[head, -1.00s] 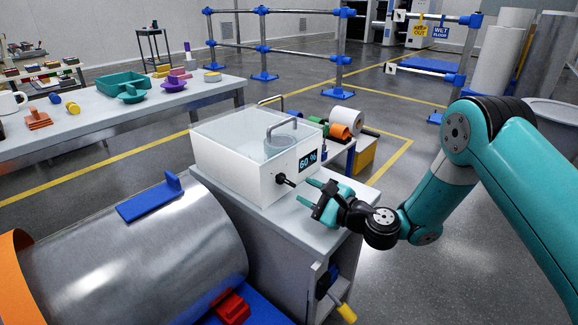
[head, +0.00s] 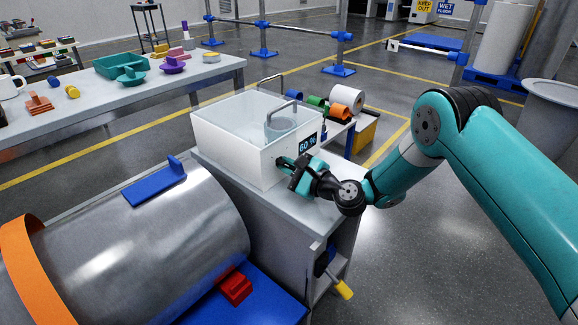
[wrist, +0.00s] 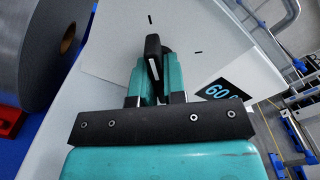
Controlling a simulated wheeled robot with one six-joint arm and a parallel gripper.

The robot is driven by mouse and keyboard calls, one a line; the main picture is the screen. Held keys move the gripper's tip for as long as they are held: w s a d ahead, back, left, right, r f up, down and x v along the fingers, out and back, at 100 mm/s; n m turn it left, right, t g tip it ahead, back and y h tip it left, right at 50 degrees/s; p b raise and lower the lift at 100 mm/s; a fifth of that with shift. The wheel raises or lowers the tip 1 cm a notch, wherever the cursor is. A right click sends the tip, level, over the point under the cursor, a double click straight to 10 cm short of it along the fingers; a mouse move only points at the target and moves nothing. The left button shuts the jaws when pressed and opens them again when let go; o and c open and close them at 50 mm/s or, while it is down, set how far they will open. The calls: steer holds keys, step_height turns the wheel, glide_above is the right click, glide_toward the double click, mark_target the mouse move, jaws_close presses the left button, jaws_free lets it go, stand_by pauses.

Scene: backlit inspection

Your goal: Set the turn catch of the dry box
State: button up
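The dry box (head: 228,148) is a white box with a clear upper part and a "60 %" display (head: 307,143). It stands on a grey cabinet. Its black turn catch (wrist: 153,48) is on the front face; in the wrist view its lever points up, roughly in line with one short black mark (wrist: 150,19). A second mark (wrist: 198,52) lies to the right. My gripper (head: 286,165) is at the front face and hides the catch in the head view. In the wrist view its teal fingers are close together on both sides of the lever, shut on it.
A large metal drum (head: 150,235) lies in front of the cabinet (head: 285,240) at left. A yellow-ended handle (head: 343,290) sticks out low on the cabinet. Coloured rolls (head: 340,106) stand behind the box. The floor to the right is open.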

jaws_close()
steer(key=m+p, duration=0.2)
steer(key=m, duration=0.2)
steer(key=shift+s+m, duration=0.1)
steer(key=shift+m, duration=0.3)
steer(key=m+p, duration=0.1)
steer(key=m, duration=0.3)
steer(key=shift+a+m, duration=0.1)
steer(key=shift+m, duration=0.2)
steer(key=m+p, duration=0.1)
steer(key=m, duration=0.3)
steer(key=shift+s+f, duration=0.1)
steer(key=shift+m, duration=2.3)
steer(key=o, duration=0.6)
jaws_free()
steer(key=shift+o, duration=0.2)
